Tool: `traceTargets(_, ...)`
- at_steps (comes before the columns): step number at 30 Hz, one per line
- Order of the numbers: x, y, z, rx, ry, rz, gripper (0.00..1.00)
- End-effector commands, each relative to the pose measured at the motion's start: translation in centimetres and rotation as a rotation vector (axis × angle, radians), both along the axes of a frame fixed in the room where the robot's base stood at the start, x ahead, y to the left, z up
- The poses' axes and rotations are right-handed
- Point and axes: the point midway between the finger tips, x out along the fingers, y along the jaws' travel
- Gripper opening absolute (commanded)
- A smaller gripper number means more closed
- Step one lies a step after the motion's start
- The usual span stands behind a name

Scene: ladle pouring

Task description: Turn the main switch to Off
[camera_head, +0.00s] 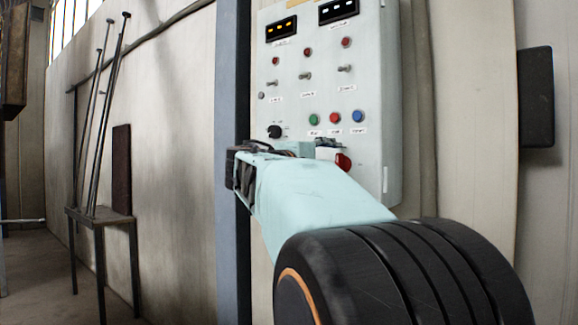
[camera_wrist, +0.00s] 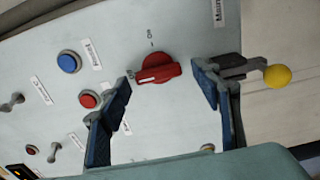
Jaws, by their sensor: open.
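The main switch is a red rotary knob (camera_wrist: 158,70) on the pale panel in the wrist view. It sits between the two blue fingers of my gripper (camera_wrist: 161,73), which are open on either side of it. I see no clear contact. An ON mark is above the knob. The white line on its handle points left, toward a small mark near the left finger that looks like OFF. In the head view the red knob (camera_head: 343,162) shows low on the panel, partly behind my arm, and my fingers are mostly hidden there.
The grey control panel (camera_head: 390,100) carries several buttons, toggles and two displays. A blue button (camera_wrist: 69,61) and a red button (camera_wrist: 89,98) are left of the fingers. A yellow ball (camera_wrist: 277,76) on a dark lever is by the right finger. A rod stand (camera_head: 100,217) is far left.

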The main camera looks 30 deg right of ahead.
Motion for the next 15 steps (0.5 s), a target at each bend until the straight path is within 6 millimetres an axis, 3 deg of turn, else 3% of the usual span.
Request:
traceTargets(9,-1.9,4.8,0.1,-0.001,0.0,0.003,0.58)
traceTargets(15,-2.6,6.4,0.0,-0.001,0.0,0.001,0.58)
